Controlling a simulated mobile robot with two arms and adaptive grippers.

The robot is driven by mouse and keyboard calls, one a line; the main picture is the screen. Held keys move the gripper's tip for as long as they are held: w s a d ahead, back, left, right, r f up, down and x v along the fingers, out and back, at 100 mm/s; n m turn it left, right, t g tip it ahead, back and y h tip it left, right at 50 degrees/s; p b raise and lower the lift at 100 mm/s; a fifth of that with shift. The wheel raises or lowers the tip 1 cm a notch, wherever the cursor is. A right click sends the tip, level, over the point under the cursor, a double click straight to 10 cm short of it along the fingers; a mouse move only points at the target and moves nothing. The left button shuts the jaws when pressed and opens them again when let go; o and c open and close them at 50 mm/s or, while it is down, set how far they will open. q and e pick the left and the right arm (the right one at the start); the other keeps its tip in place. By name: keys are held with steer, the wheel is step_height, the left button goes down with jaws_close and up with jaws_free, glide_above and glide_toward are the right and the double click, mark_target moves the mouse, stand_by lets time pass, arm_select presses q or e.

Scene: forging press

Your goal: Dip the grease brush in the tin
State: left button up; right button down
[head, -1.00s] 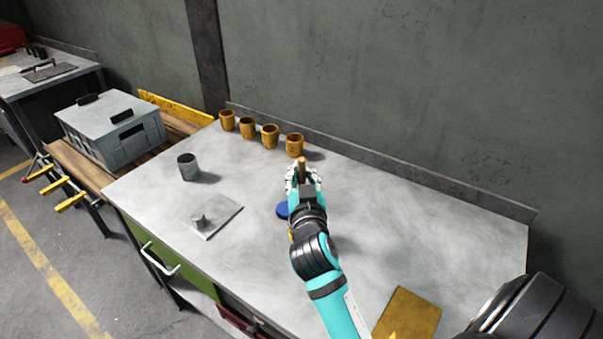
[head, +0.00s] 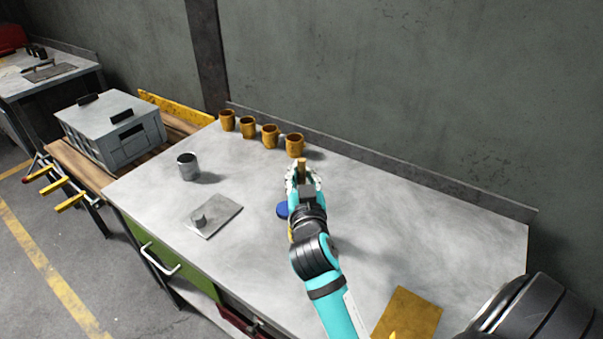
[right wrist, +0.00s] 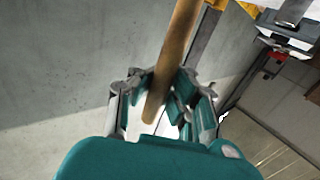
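My right gripper (head: 302,178) is above the workbench, its fingers closed around a round wooden handle. This handle appears to be the grease brush (head: 302,163); it also shows between the fingers in the right wrist view (right wrist: 178,55). Its bristles cannot be made out. A grey metal can (head: 188,168), which looks like the tin, stands upright on the bench, left of the gripper and apart from it. A blue round object (head: 282,210) lies partly hidden beside my right wrist. My left gripper is not in view.
Several orange-brown cups (head: 294,145) stand in a row along the back. A flat metal plate with a small stub (head: 218,219) lies at front left. A yellow-brown board (head: 408,314) lies near the front right. A grey case (head: 110,128) sits left of the workbench (head: 430,230).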

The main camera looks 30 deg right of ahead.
mark_target(301, 161)
steer(key=shift+f, duration=0.15)
step_height(301, 161, up, 7)
steer(key=p, duration=0.6)
stand_by(0.7)
